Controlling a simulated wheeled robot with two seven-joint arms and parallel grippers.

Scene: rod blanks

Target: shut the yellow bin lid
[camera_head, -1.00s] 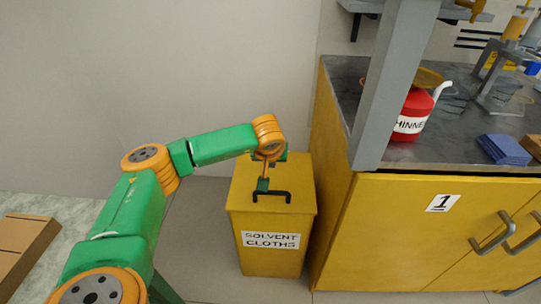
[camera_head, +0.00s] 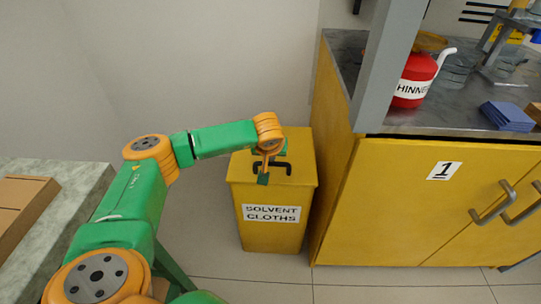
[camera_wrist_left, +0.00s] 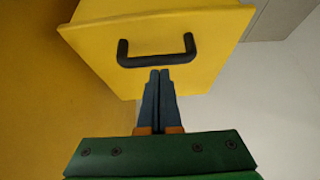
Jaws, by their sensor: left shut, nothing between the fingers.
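The yellow bin (camera_head: 272,230) stands on the floor beside the cabinet, with a "SOLVENT CLOTHS" label on its front. Its yellow lid (camera_head: 300,172) lies flat across the top, with no gap that I can see. The lid's black handle (camera_head: 288,167) is partly behind my gripper in the head view. My left gripper (camera_head: 263,180) is shut and empty, fingers pointing down near the handle and the lid's front edge. In the left wrist view the shut fingertips (camera_wrist_left: 158,73) appear just below the handle (camera_wrist_left: 157,50); I cannot tell whether they touch. My right gripper is out of view.
A yellow cabinet (camera_head: 400,200) with a metal worktop stands close to the bin's right. A red thinner can (camera_head: 411,82) and blue cloths (camera_head: 507,116) are on it. A pale counter (camera_head: 85,180) is at left. Floor in front of the bin is clear.

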